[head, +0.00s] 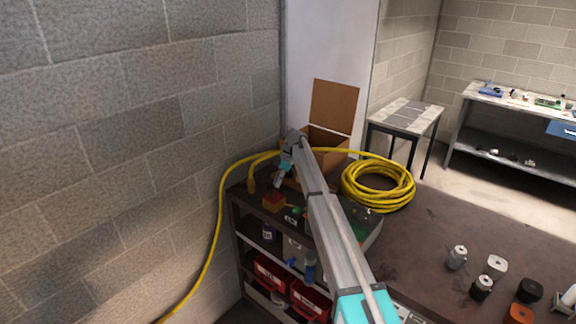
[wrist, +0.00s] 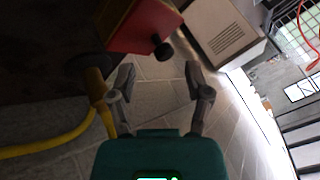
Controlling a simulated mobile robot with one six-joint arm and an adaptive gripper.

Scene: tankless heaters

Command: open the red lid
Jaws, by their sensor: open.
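A small box with a red lid (head: 273,200) sits near the left corner of the dark bench top in the head view. In the wrist view the red lid (wrist: 138,28) shows as a flat red face at the top, with a black knob (wrist: 163,50) near its edge and a tan-orange side beside it. My gripper (head: 281,179) is above the box in the head view. In the wrist view my gripper (wrist: 160,78) has its fingers spread with nothing between them. The knob lies just beyond the fingertips, apart from them.
A yellow hose (head: 378,187) lies coiled on the bench and runs past the box and down the left side. An open cardboard box (head: 334,104) stands behind. Red bins (head: 310,302) are on the shelf below. Several canisters (head: 457,257) stand at right; the bench middle is clear.

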